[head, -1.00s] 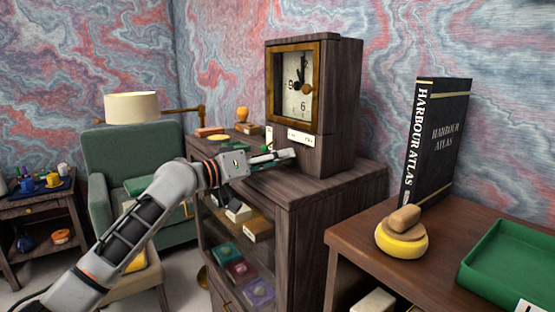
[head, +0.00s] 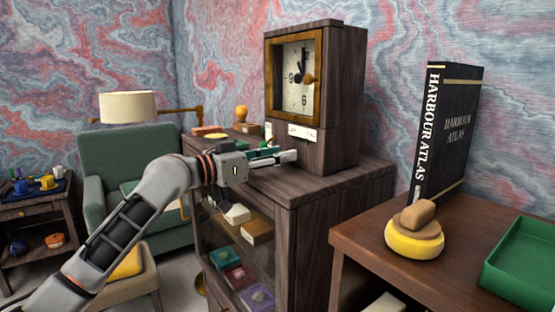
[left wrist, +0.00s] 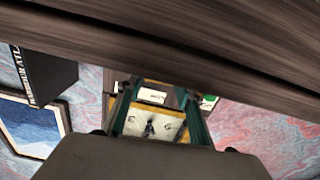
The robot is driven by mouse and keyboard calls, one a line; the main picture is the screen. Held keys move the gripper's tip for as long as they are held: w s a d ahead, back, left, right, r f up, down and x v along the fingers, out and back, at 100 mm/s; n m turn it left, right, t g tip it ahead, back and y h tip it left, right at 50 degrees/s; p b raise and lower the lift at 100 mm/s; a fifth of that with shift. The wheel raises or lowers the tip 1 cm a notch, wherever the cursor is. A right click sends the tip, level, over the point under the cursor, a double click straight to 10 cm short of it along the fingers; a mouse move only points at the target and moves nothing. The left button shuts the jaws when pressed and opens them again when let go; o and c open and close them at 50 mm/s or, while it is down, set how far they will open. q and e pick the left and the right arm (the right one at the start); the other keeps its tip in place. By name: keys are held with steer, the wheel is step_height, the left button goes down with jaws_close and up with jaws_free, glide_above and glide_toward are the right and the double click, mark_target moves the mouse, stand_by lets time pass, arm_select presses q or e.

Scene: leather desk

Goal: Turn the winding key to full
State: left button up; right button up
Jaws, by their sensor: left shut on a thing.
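The clock (head: 343,95) is a tall dark wooden case on a cabinet, with a gold-framed dial (head: 291,98). A round orange-brown knob (head: 309,79) shows near the dial's right side. My left gripper (head: 287,156) is level at the clock's base, just below a white label (head: 302,133). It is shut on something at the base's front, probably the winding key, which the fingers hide. In the left wrist view the green-sided fingers (left wrist: 158,105) stand either side of the upside-down dial (left wrist: 155,126). I cannot read the key's turn. My right gripper is not in view.
The cabinet top (head: 315,183) is bare in front of the clock. An orange-topped stamp (head: 241,114) and small items stand behind my gripper. At right, a desk holds a black atlas (head: 447,130), a yellow round object (head: 414,241) and a green tray (head: 520,270).

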arm_select(q)
steer(key=shift+f+m+b, duration=0.15)
steer(key=shift+m+b, duration=0.15)
steer(key=shift+m, duration=0.5)
steer(key=o, duration=0.8)
steer(key=shift+o, duration=0.2)
steer(key=v, duration=1.2)
